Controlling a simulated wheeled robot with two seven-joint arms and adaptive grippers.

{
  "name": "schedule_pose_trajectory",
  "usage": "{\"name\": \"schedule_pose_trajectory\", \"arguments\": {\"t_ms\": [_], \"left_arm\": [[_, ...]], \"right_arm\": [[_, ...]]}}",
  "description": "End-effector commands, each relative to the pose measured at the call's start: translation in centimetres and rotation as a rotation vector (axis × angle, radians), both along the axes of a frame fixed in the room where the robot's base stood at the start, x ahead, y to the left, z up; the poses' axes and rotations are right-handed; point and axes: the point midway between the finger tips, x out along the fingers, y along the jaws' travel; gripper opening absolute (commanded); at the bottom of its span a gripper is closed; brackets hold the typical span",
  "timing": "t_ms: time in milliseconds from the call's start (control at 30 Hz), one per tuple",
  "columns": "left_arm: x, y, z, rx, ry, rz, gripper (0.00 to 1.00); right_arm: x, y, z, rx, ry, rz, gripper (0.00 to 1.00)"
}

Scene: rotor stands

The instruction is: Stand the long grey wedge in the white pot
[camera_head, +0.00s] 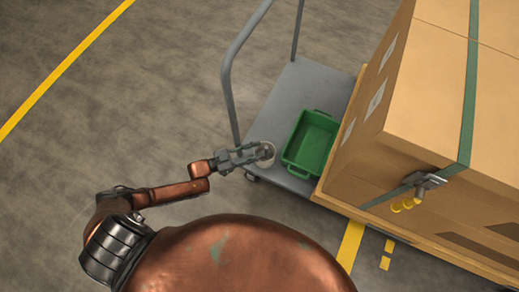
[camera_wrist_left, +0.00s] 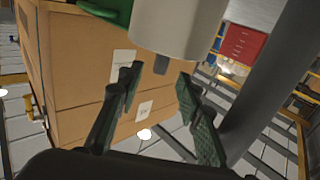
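The white pot (camera_head: 268,162) stands on the grey trolley deck, left of a green crate, partly hidden by my left gripper in the head view. In the left wrist view, which appears upside down, the pot (camera_wrist_left: 178,28) is a pale cylinder. A short dark grey end, seemingly the long grey wedge (camera_wrist_left: 160,66), sticks out of its mouth; the rest is hidden. My left gripper (camera_head: 262,153) is over the pot. Its two fingers (camera_wrist_left: 160,78) are apart, on either side of the wedge's end, with gaps visible. My right gripper is not in view.
The green crate (camera_head: 311,141) sits close to the right of the pot. A large strapped cardboard box (camera_head: 435,105) stands beyond it. The trolley's grey handle (camera_head: 228,90) rises behind and left of the gripper. Open floor (camera_head: 90,130) lies to the left.

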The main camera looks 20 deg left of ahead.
Motion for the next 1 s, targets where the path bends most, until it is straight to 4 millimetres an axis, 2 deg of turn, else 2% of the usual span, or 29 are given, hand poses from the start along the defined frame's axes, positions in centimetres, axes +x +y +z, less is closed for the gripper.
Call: {"name": "schedule_pose_trajectory", "arguments": {"t_ms": [300,500,1000], "left_arm": [[-4.6,4.9,-0.1,0.002,0.003,0.001,0.33],[-6.5,6.9,0.0,0.001,0.000,-0.001,0.33],[-7.2,7.5,0.0,-0.001,-0.001,-0.001,0.33]], "right_arm": [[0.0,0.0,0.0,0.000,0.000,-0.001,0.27],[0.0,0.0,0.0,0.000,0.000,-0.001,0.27],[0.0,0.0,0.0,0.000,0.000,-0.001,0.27]]}}
